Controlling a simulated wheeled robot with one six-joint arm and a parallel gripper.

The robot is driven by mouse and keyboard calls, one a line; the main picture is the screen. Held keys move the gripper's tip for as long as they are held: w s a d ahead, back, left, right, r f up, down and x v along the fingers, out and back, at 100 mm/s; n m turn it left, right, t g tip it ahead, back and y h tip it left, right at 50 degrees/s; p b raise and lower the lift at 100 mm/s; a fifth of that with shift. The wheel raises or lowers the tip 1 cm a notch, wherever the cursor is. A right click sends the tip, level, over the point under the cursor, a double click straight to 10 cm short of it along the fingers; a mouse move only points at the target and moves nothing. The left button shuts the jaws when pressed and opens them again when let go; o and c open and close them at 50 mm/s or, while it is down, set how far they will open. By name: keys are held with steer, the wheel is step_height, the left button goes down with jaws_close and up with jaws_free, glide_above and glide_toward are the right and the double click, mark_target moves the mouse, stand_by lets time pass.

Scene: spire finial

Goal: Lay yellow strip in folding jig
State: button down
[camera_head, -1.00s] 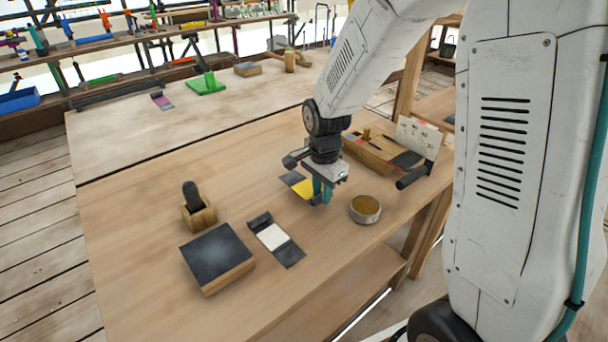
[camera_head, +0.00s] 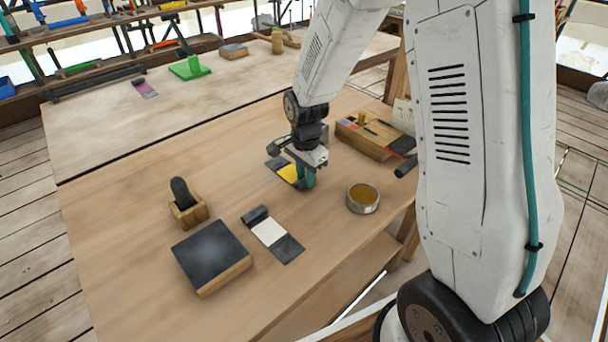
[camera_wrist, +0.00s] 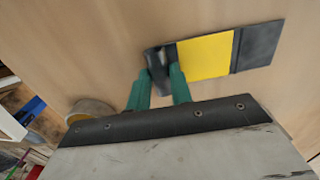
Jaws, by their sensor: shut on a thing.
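The yellow strip (camera_head: 289,172) is a flat band with a yellow middle and dark ends. It also shows in the wrist view (camera_wrist: 205,57), with a flat dark end at right and a raised, rolled-looking dark end at left. My gripper (camera_head: 307,180) points down at that raised end. In the wrist view the teal fingers of my gripper (camera_wrist: 160,84) stand on either side of it, shut on it. I cannot tell whether the strip is clear of the table. I cannot tell for sure which object is the folding jig.
A white-and-dark strip (camera_head: 270,232), a dark-topped block (camera_head: 212,255) and a wooden holder (camera_head: 188,211) lie to the left. A round tin (camera_head: 362,198) stands close right of my gripper. A wooden box (camera_head: 372,139) is behind it. The table's left middle is clear.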

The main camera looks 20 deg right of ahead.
steer(key=shift+f, duration=0.1)
steer(key=c, duration=1.7)
jaws_free()
steer(key=shift+f, duration=0.1)
steer(key=o, duration=0.4)
steer(key=shift+a, duration=0.1)
steer(key=shift+o, duration=0.2)
